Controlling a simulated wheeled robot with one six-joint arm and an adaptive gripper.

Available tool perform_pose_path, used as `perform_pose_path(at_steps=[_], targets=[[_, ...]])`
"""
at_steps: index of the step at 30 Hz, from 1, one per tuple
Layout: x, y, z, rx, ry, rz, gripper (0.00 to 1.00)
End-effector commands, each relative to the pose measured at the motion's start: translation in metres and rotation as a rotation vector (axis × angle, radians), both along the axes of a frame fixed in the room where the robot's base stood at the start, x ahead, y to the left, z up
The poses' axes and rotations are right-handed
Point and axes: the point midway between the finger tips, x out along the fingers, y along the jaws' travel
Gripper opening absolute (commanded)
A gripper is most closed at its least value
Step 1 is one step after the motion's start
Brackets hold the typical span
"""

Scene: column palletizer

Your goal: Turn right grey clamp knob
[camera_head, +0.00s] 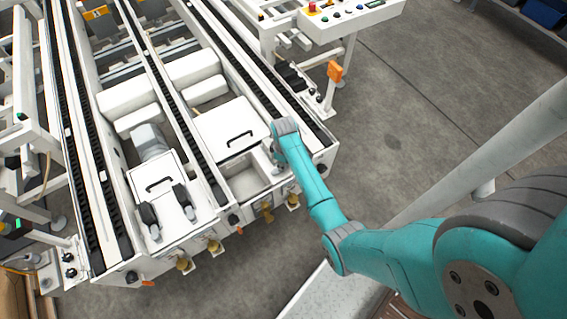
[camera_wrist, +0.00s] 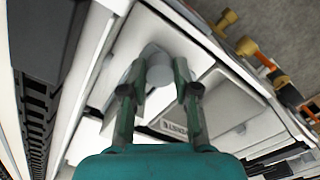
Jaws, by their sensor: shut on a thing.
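A light grey round clamp knob (camera_wrist: 159,70) stands on a white machine surface in the wrist view. My gripper (camera_wrist: 158,78) is shut on it, with one dark green finger on each side of the knob. In the head view my teal arm reaches to the right front part of the machine, and my gripper (camera_head: 279,161) points down there. My wrist largely covers the fingers and the knob in that view. I cannot tell how far the knob is turned.
A white cover with a black handle (camera_head: 240,138) lies left of my gripper. Another white box with two dark upright grips (camera_head: 182,196) is further left. Dark conveyor rails (camera_head: 196,143) run alongside. Brass fittings (camera_head: 267,213) stick out at the front. Open floor (camera_head: 420,110) lies right.

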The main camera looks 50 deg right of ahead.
Motion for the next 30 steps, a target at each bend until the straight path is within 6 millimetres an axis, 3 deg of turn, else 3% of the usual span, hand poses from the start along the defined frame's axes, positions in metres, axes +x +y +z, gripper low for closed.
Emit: perform_pose_path(at_steps=[18,19,21,30], targets=[[-0.0003,0.0,-0.0004,0.0,0.001,0.041,0.0],[-0.0004,0.0001,-0.0004,0.0,0.001,0.041,0.35],[-0.0003,0.0,-0.0003,0.0,0.001,0.041,0.52],[-0.0001,-0.0001,0.0002,0.0,0.0,0.04,0.55]])
